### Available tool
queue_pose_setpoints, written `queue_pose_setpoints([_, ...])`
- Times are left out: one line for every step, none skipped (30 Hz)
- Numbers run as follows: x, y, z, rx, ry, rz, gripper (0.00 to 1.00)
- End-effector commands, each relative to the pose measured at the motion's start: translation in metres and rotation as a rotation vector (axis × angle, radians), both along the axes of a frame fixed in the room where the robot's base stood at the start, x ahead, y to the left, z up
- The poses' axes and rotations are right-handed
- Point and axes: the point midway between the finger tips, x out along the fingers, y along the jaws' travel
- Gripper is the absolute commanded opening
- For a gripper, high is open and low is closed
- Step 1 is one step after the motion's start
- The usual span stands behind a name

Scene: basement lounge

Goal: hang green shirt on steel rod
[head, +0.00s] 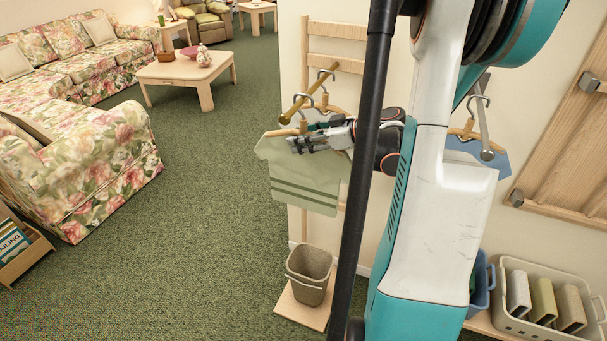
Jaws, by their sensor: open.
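The green shirt (305,185) hangs on a wooden hanger in front of the wall, left of my arm. Its hanger hook (304,108) is at the front part of a brass-coloured rod (296,107). My gripper (303,145) is open beside the shirt's top, just below the hanger; whether it touches them I cannot tell. The steel rod (484,125) juts out to the right of my arm, its base partly hidden by the arm. A blue shirt (485,152) hangs by it, partly covered by my arm.
A second hanger hook (326,76) is farther back on the brass rod. A bin (310,274) stands on a low board below. At the lower right are a cream basket (550,308) and a blue basket (481,290). The carpet (195,240) at left is clear before the floral sofa (75,170).

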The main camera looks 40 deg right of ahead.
Motion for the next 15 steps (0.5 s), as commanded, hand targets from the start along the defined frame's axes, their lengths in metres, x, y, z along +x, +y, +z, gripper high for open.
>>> queue_pose_setpoints([-0.0001,0.0000,0.0003,0.000,0.000,0.000,0.42])
queue_pose_setpoints([-0.0002,-0.0001,0.0003,0.000,0.000,0.000,0.35])
queue_pose_setpoints([-0.0002,-0.0001,0.0004,0.000,0.000,0.000,0.26])
queue_pose_setpoints([-0.0002,-0.0001,0.0004,0.000,0.000,0.000,0.19])
queue_pose_setpoints([-0.0002,-0.0001,0.0003,0.000,0.000,0.000,0.12])
queue_pose_setpoints([-0.0002,-0.0001,0.0003,0.000,0.000,0.000,0.03])
queue_pose_setpoints([-0.0002,-0.0001,0.0003,0.000,0.000,0.000,0.00])
queue_pose_setpoints([-0.0002,-0.0001,0.0003,0.000,0.000,0.000,0.00])
queue_pose_setpoints([-0.0002,-0.0001,0.0003,0.000,0.000,0.000,0.00])
queue_pose_setpoints([-0.0002,-0.0001,0.0003,0.000,0.000,0.000,0.00])
queue_pose_setpoints([-0.0002,-0.0001,0.0005,0.000,-0.001,0.000,0.00])
queue_pose_setpoints([-0.0002,-0.0001,0.0005,0.000,-0.001,0.000,0.00])
queue_pose_setpoints([-0.0002,-0.0001,0.0005,0.000,-0.001,0.000,0.00])
queue_pose_setpoints([-0.0002,-0.0001,0.0005,0.000,-0.001,0.000,0.00])
queue_pose_setpoints([-0.0002,-0.0001,0.0005,0.000,-0.001,0.000,0.00])
